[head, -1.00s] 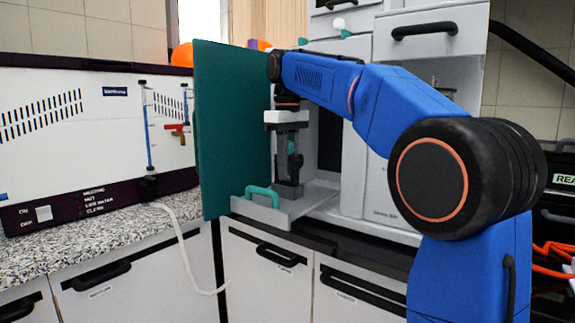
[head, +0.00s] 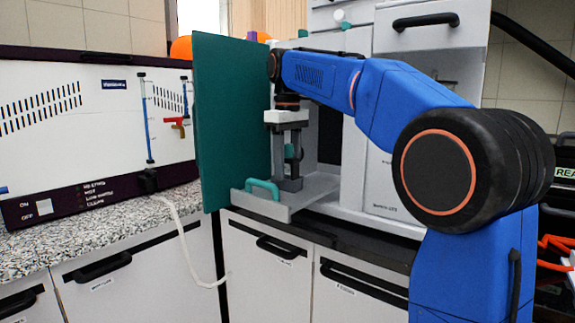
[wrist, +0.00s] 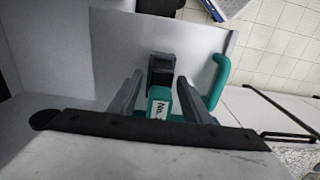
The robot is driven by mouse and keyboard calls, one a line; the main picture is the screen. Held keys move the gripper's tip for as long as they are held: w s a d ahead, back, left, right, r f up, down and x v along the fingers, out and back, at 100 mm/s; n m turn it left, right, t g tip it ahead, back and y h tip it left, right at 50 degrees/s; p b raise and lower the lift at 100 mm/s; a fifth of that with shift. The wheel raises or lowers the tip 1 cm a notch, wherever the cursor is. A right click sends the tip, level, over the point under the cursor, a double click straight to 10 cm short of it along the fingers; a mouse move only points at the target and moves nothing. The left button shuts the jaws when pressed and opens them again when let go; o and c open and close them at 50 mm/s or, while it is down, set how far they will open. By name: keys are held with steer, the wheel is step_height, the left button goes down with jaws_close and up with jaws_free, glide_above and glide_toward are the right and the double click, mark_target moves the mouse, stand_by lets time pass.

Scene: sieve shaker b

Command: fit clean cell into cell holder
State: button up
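My gripper (head: 289,158) points down over the grey pull-out tray of the instrument, and its two fingers are apart. In the wrist view my gripper (wrist: 160,82) has one finger on each side of a teal cell (wrist: 160,103) with a white label, partly readable as "Na". A gap shows between the cell and each finger. A dark grey block (wrist: 162,67), which looks like the cell holder, stands at the cell's far end between the fingertips. In the head view the holder (head: 288,185) stands on the tray below the fingers. Whether the cell is fully seated cannot be told.
The tray (wrist: 195,55) has a teal handle (head: 262,188) at its front. A tall teal door panel (head: 230,130) stands open just left of my gripper. The white instrument housing (head: 357,165) is close on the right. A white hose (head: 185,245) hangs at the left.

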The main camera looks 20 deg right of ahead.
steer(key=shift+r, duration=3.75)
